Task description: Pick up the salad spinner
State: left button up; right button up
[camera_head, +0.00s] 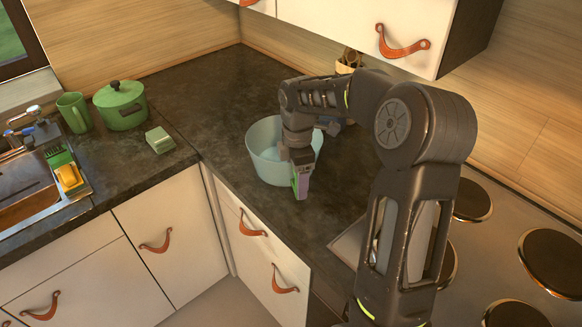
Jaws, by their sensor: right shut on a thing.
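The salad spinner (264,165) is a pale blue-green bowl on the dark countertop, near the inner corner of the counter. My right gripper (301,188) points down at the bowl's near right side and is shut on its wall. The wrist and fingers hide part of the bowl's right side and rim, so the exact contact is hidden. The bowl looks upright; whether its base touches the counter cannot be told. My left gripper is not in view.
A green pot (121,108), a green mug (74,112) and a small pale green box (159,140) stand on the left counter beside the sink (28,199). A stove (550,262) lies at right. A wall cabinet (365,22) hangs above. Counter left of the bowl is clear.

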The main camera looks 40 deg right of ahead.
jog(key=shift+r, duration=0.1)
jog(key=shift+r+b, duration=0.35)
jog(key=shift+r, duration=1.35)
jog(key=shift+r+b, duration=0.3)
jog(key=shift+r, duration=2.85)
